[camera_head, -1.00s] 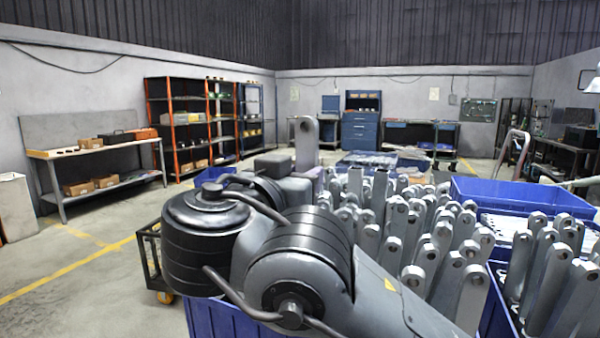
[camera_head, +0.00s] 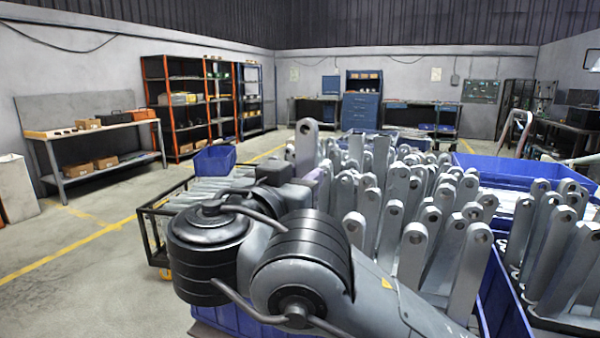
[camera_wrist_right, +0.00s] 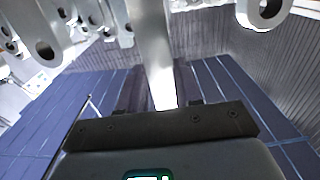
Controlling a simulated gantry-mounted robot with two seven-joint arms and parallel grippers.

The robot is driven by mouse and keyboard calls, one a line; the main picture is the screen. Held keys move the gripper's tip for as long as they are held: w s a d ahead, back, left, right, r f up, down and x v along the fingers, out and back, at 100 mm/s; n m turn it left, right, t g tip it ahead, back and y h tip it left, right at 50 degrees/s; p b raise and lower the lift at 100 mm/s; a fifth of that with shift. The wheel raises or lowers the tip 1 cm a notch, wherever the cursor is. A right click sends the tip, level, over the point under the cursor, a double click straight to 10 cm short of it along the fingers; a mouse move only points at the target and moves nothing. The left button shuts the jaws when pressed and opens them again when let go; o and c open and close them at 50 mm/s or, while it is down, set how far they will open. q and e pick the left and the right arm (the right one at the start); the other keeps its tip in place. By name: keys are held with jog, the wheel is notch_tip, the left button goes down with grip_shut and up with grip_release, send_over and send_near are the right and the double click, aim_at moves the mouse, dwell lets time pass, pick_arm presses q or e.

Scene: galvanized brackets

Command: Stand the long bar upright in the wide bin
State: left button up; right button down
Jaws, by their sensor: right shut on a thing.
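A long grey bar (camera_head: 306,150) with a hole in its upper end stands upright in my right gripper (camera_head: 308,182), beyond my dark wrist joints. The bar also shows in the right wrist view (camera_wrist_right: 157,55), running down to the gripper body. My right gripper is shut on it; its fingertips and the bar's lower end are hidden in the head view. A blue bin (camera_head: 497,300) packed with upright grey bars (camera_head: 418,245) lies beside and below my right arm. I cannot tell for sure which bin is the wide one. My left gripper is not in view.
Another blue bin (camera_head: 525,170) stands behind at the right. More upright bars (camera_head: 550,245) crowd the right edge. Clear floor (camera_head: 80,270) lies further left. Bars crowd the wrist view's top.

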notch_tip(320, 180, down, 7)
jog(key=b, duration=0.6)
jog(key=shift+f, duration=0.1)
dwell(0.4)
jog(key=c, duration=1)
grip_release()
jog(key=o, duration=0.3)
jog(key=shift+f, duration=0.1)
